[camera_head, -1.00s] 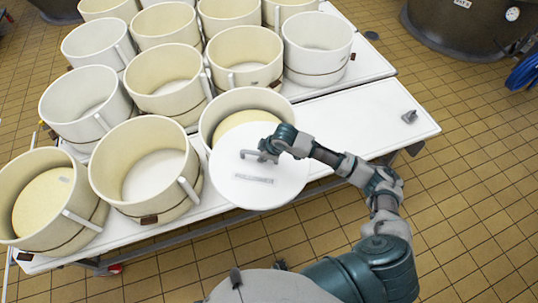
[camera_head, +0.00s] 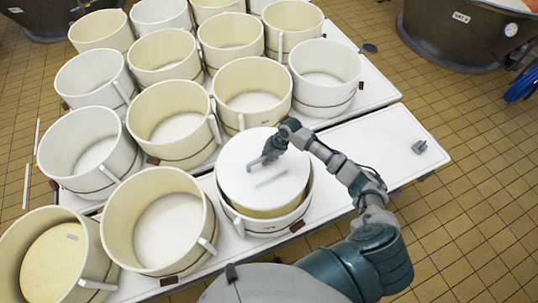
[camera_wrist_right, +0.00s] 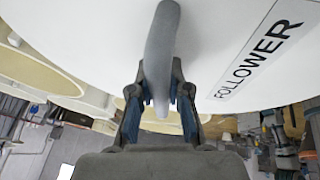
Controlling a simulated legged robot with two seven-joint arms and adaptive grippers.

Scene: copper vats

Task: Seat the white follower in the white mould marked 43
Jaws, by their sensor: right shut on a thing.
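The white follower (camera_head: 265,180) is a round white disc with a grey handle. My right gripper (camera_head: 272,155) is shut on the handle. The wrist view shows the fingers (camera_wrist_right: 160,100) on either side of the grey handle (camera_wrist_right: 161,55) and the word FOLLOWER on the disc. The disc is over the front-right mould (camera_head: 262,228), covering most of its opening. A strip of yellow filling shows below the disc's front edge; the back rim is hidden. I cannot tell whether the disc touches the mould. No number 43 is readable. My left gripper is not in view.
Several white and cream moulds stand close together on the tables, one cream mould (camera_head: 160,262) just left of the follower. The front-left mould (camera_head: 20,215) also holds yellow filling. The right tabletop (camera_head: 375,145) is mostly clear, with a small grey object (camera_head: 419,147). Dark vats stand behind.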

